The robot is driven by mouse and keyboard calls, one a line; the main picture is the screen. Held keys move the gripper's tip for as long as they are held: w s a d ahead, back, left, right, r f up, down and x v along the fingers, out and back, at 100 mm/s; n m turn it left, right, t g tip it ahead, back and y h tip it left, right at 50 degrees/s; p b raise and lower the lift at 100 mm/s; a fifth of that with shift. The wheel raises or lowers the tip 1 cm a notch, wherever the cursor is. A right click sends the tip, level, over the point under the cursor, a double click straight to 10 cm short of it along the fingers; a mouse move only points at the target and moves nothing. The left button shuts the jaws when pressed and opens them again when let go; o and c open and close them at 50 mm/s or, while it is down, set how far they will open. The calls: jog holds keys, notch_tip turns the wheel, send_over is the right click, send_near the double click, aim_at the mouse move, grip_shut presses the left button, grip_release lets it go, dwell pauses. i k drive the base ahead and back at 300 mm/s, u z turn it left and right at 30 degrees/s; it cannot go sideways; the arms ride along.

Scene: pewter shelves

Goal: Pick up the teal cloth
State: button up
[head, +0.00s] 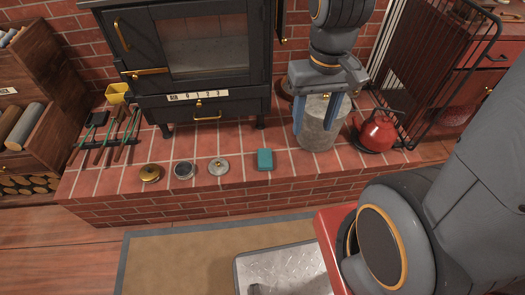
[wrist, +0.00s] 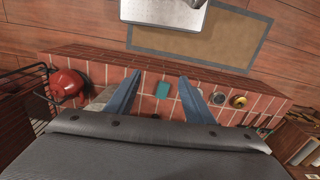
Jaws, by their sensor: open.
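The teal cloth (head: 265,159) is a small folded block lying on the brick hearth, near its front edge. In the wrist view the teal cloth (wrist: 162,90) shows between the two blue fingers, and below them in depth. My gripper (head: 313,131) points down with its fingers spread and nothing between them. In the head view it is to the right of the cloth and above it, in front of a grey metal bucket. The fingers are apart from the cloth, and the cloth is fully visible.
The grey bucket (head: 318,137) and a red kettle (head: 377,132) stand on the hearth right of the cloth. Several small round lidded items, including a brass one (head: 150,173), lie to its left. A black stove (head: 205,75) stands behind. Bare brick surrounds the cloth.

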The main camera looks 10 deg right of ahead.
aim_at(265, 155)
jog(key=k, duration=0.45)
jog(key=z, duration=1.05)
jog(key=i, duration=0.65)
jog(key=u, duration=1)
